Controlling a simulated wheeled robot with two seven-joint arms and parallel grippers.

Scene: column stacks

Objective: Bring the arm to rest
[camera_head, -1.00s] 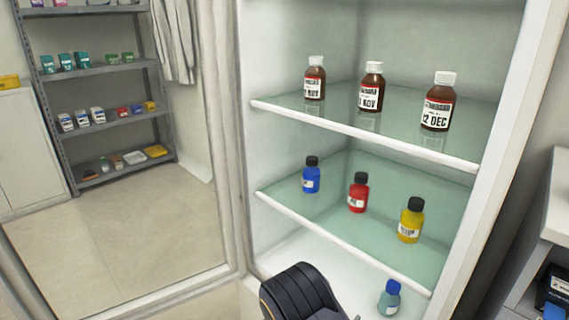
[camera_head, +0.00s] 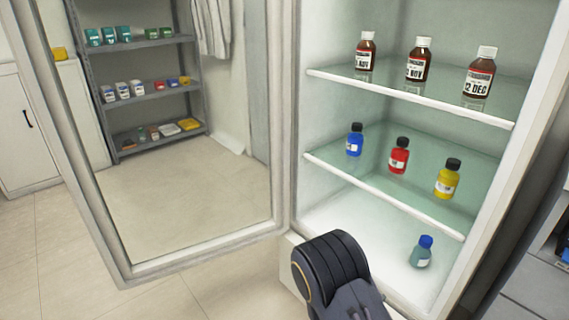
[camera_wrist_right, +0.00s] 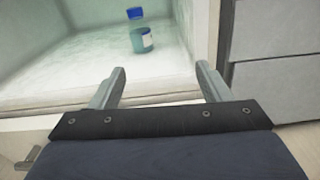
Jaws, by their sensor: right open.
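My right arm comes up at the bottom of the head view, in front of the open cabinet (camera_head: 313,228); its fingers do not show there. In the right wrist view my right gripper (camera_wrist_right: 160,85) is open, with nothing between its two fingers. Beyond the fingertips, apart from them, a teal bottle with a blue cap (camera_wrist_right: 141,38) stands upright on the cabinet floor. The same teal bottle (camera_head: 421,257) shows in the head view. My left gripper is not in view.
Brown bottles, one a 12 DEC bottle (camera_head: 478,80), stand on the upper shelf. Blue (camera_head: 354,144), red (camera_head: 399,159) and yellow (camera_head: 446,184) bottles stand on the middle shelf. The glass door (camera_head: 195,250) stands open at left. Grey drawers (camera_head: 540,290) are at right.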

